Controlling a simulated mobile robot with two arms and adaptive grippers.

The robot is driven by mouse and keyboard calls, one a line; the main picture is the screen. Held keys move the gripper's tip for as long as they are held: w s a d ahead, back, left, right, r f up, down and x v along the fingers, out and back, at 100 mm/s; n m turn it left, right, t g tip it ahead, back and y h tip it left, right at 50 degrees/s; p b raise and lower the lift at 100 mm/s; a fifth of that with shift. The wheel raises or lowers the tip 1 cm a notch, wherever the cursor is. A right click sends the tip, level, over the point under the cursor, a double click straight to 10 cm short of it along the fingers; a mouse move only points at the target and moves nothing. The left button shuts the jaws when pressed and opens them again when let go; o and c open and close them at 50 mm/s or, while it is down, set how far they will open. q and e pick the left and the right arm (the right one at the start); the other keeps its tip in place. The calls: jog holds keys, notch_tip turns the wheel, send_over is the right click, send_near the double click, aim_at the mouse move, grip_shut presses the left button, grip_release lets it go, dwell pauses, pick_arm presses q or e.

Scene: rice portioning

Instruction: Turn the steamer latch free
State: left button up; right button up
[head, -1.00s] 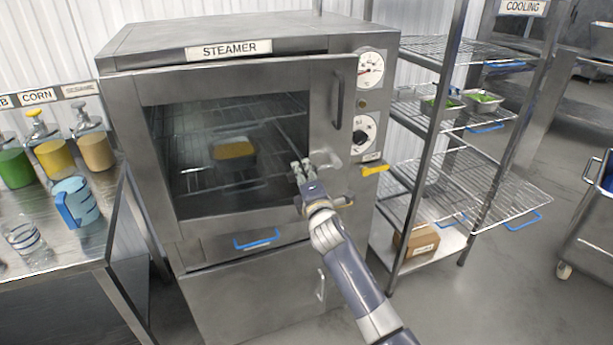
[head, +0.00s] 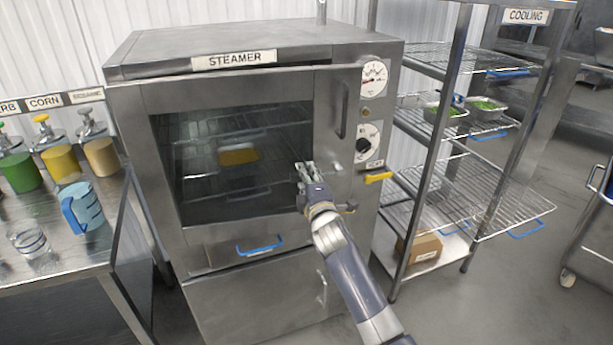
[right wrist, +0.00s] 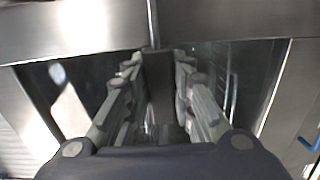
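The steamer (head: 122,120) has a glass-fronted door (head: 245,222) with a vertical handle (head: 342,116) at its right side. A yellow lever (head: 378,177), which looks like the latch, lies nearly level at the door's right edge, below the dial. My right gripper (head: 305,170) is in front of the lower right of the door, left of the yellow lever and apart from it. In the right wrist view its fingers (right wrist: 158,75) are spread, with a dark strip showing between them that I cannot identify. The yellow lever does not show there. My left gripper is not in view.
A yellow-filled pan (head: 238,157) shows through the glass. A counter (head: 60,262) at left holds a blue measuring jug (head: 84,208) and dispensers. A wire cooling rack (head: 415,190) stands close on the right. Floor beyond the rack is clear up to a cart (head: 590,245).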

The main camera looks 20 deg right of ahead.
jog(key=shift+o, duration=1.4)
jog(key=shift+r, duration=0.1)
jog(key=s, duration=1.2)
jog(key=shift+a, duration=0.3)
